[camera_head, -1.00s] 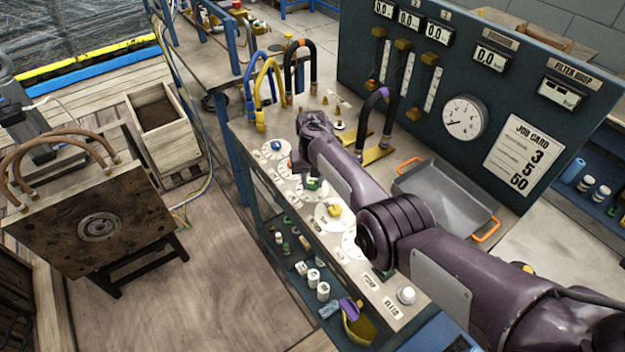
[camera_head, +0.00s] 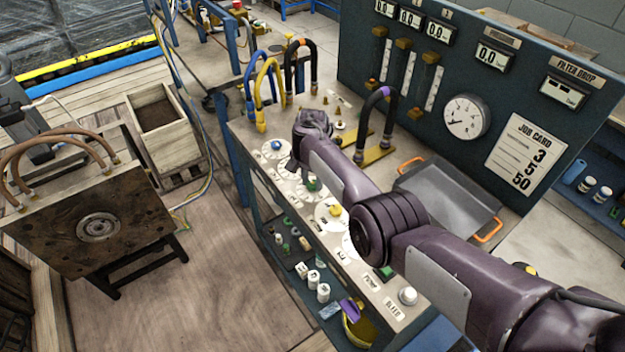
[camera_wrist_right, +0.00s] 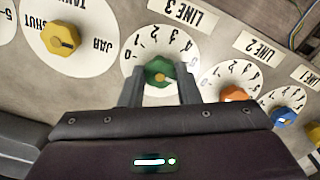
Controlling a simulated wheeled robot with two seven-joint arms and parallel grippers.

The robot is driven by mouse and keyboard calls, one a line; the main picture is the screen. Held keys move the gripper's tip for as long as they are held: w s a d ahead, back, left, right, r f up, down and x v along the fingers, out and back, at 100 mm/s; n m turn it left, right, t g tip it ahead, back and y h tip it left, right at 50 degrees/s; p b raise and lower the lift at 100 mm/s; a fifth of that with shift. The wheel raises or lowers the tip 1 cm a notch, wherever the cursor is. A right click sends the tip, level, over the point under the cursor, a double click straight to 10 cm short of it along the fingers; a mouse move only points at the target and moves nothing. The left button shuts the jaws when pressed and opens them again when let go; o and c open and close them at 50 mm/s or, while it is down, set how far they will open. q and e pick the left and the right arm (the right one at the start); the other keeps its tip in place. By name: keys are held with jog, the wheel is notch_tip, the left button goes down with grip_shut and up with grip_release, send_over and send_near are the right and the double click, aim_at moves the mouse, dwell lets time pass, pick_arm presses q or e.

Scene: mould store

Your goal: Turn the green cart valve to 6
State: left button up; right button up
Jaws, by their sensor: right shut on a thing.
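The green valve knob (camera_wrist_right: 159,72) sits on a round white dial (camera_wrist_right: 183,50) marked LINE 3 in the right wrist view. The dial's numbers appear upside down, and part of the scale is hidden behind my gripper. My right gripper (camera_wrist_right: 161,88) is shut on the green knob, with one finger on each side. I cannot read the knob's setting. In the head view the green knob (camera_head: 312,184) shows small beside my purple right wrist, and the fingertips are hard to make out. My left gripper is not in view.
Neighbouring dials hold orange (camera_wrist_right: 234,95), blue (camera_wrist_right: 284,116) and yellow (camera_wrist_right: 62,39) knobs. A grey tray (camera_head: 447,200) with orange handles lies beyond my arm. The panel with gauges and a job card (camera_head: 525,152) stands behind. A brown mould block (camera_head: 95,232) is at left.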

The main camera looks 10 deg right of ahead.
aim_at(313, 182)
jog(key=shift+w+r, duration=0.2)
jog(key=shift+r, duration=0.05)
jog(key=o, duration=0.8)
jog(key=shift+o, duration=0.8)
jog(key=shift+s+f, duration=0.1)
jog(key=shift+f, duration=0.05)
notch_tip(313, 182, up, 8)
jog(key=shift+f+p, duration=0.1)
jog(key=shift+p, duration=0.4)
